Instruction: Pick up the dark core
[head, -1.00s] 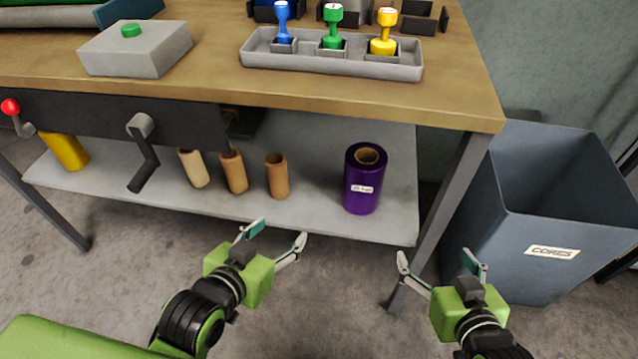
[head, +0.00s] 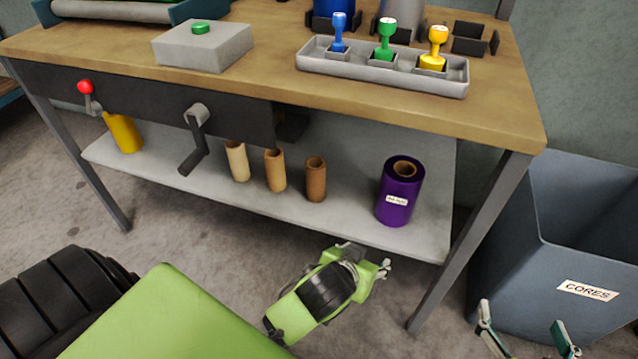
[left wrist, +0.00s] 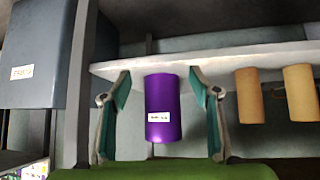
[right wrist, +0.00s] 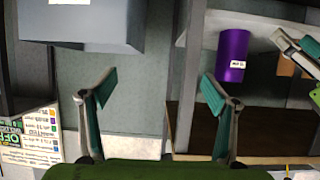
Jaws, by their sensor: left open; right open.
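The dark core (head: 316,180) is a brown tube standing at the right end of a row of cores on the lower shelf. It also shows in the left wrist view (left wrist: 250,97), right of the purple roll, and partly in the right wrist view (right wrist: 287,67). My left gripper (head: 368,258) is open and empty, in front of the shelf's front edge. In its wrist view, the purple roll appears between the fingers, and the dark core is outside them to the right. My right gripper (head: 523,315) is open and empty, low in front of the bin.
A purple foil roll (head: 400,192) stands right of the dark core; a mid-brown core (head: 275,170) and a pale core (head: 237,160) stand left. The workbench top (head: 270,88) overhangs the shelf (head: 350,215). A crank (head: 195,140) hangs at left. The CORES bin (head: 520,250) is at right.

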